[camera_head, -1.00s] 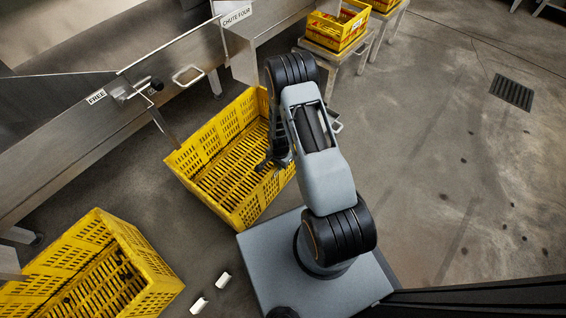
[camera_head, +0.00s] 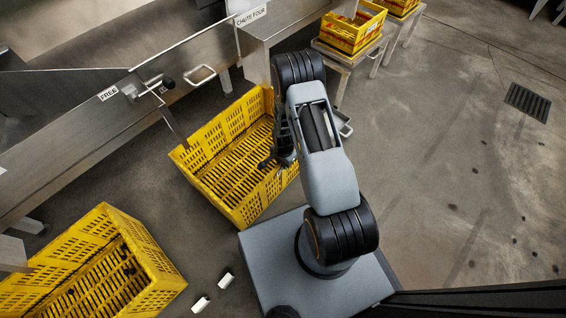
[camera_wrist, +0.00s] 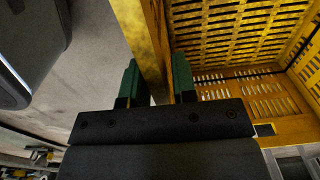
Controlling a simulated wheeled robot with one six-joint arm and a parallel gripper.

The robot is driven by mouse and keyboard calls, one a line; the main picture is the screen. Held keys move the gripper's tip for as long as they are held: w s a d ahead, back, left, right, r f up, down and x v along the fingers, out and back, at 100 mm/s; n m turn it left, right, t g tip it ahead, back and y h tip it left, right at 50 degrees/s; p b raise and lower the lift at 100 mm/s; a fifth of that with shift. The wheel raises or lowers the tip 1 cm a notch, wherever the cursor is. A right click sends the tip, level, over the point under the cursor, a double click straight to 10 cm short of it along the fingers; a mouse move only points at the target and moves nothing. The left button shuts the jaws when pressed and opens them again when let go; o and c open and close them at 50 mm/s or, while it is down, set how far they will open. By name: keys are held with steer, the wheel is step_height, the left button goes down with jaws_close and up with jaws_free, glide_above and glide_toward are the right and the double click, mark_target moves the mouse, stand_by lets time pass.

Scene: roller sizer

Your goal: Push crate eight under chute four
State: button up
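A yellow slatted crate (camera_head: 197,152) stands on the floor beside the metal machine; no number on it is legible, so I cannot confirm it is crate eight. It looks empty. My gripper (camera_wrist: 156,82) has its two green fingers on either side of the crate's top wall (camera_wrist: 150,40), seemingly touching both faces. In the head view, my arm hides part of the crate's right side, and the fingertips are hard to make out. The CHUTE FOUR sign (camera_head: 251,14) is on the machine at the top, beyond the crate's far end.
Another yellow crate (camera_head: 148,250) is at lower left. Two small white pieces (camera_head: 226,281) lie between it and my base. A FREE label (camera_head: 108,93) and a handle (camera_head: 202,75) are on the machine. Small crates (camera_head: 355,30) stand on stands (camera_head: 345,59). Floor at right is open, with a drain (camera_head: 528,102).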

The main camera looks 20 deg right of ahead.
steer(key=shift+o, duration=1.3)
steer(key=shift+a, duration=0.1)
step_height(320, 180, up, 14)
steer(key=p, duration=0.5)
steer(key=shift+f, duration=0.1)
step_height(320, 180, up, 18)
steer(key=a+n+t+p, duration=0.1)
steer(key=n+p, duration=0.2)
steer(key=p, duration=0.6)
steer(key=s+a+r+n+t+p, duration=0.1)
steer(key=s+r+n+p, duration=0.2)
steer(key=r+p, duration=0.4)
steer(key=s+a+r+n+p, duration=0.1)
steer(key=s+r+n+p, duration=0.2)
steer(key=r, duration=1.9)
steer(key=s+a+r+n+t+p, duration=0.1)
steer(key=s+r+n+p, duration=0.3)
steer(key=s+r+p, duration=0.3)
step_height(320, 180, up, 7)
steer(key=p, duration=0.4)
steer(key=shift+s+a+r+t, duration=0.2)
steer(key=shift+s+a+t, duration=0.1)
steer(key=shift+a, duration=0.05)
